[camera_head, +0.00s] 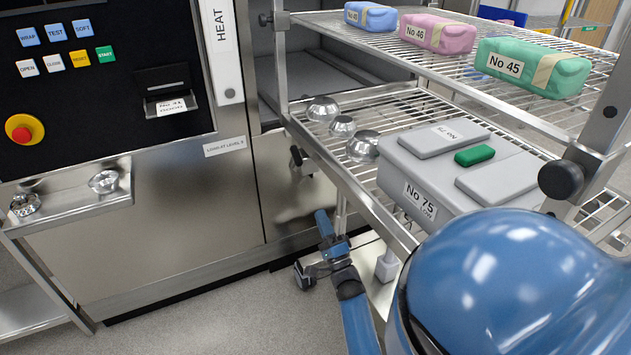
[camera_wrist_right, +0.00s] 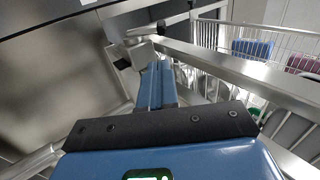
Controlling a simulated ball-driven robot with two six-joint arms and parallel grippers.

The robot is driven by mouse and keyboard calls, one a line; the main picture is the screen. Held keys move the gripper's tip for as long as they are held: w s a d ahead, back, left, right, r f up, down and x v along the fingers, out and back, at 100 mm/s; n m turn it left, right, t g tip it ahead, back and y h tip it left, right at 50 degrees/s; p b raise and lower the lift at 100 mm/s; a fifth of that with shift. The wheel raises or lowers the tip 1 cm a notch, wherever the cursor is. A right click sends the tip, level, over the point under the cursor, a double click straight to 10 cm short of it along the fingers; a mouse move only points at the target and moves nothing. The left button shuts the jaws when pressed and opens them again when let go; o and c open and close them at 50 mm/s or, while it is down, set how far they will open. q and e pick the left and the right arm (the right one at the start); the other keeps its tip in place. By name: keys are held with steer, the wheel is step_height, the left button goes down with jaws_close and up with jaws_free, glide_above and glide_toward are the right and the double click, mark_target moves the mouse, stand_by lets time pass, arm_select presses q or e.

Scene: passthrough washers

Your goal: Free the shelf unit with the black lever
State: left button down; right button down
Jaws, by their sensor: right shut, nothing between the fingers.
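The shelf unit (camera_head: 372,197) is a steel wire rack standing against the washer front. A small black lever (camera_head: 296,155) sits on a metal latch at the joint between washer and rack. My right gripper (camera_head: 321,217) is shut and empty, below the lever in the head view and apart from it there. In the right wrist view the shut blue fingers (camera_wrist_right: 157,72) point at a grey block (camera_wrist_right: 142,54) with a dark piece (camera_wrist_right: 121,63) at its left, probably the latch. I cannot tell whether they touch it. My left gripper is out of view.
The rack holds a grey box No 75 (camera_head: 413,200), several metal bowls (camera_head: 342,126) and wrapped packs such as green No 45 (camera_head: 560,72). A black knob (camera_head: 561,180) is on the near post. The washer (camera_head: 180,200) stands left. Floor (camera_head: 230,315) in front is clear.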

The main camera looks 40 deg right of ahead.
glide_toward(297, 153)
steer(key=w, duration=0.1)
steer(key=w+d, duration=0.1)
steer(key=w, duration=0.1)
steer(key=shift+w+d+r+b, duration=0.15)
steer(key=shift+w+r+b, duration=0.05)
steer(key=shift+r+b, duration=0.2)
steer(key=r+p, duration=0.1)
steer(key=p, duration=0.2)
steer(key=r+g+p, duration=0.1)
steer(key=p, duration=0.2)
steer(key=r+p, duration=0.1)
steer(key=p, duration=0.2)
steer(key=shift+w+d+g+y, duration=0.1)
steer(key=shift+w+g+y, duration=0.2)
steer(key=shift+w, duration=0.05)
steer(key=shift+w+d+r+p, duration=0.1)
steer(key=shift+w+r+p, duration=0.15)
steer(key=shift+p, duration=0.15)
steer(key=shift+f, duration=0.1)
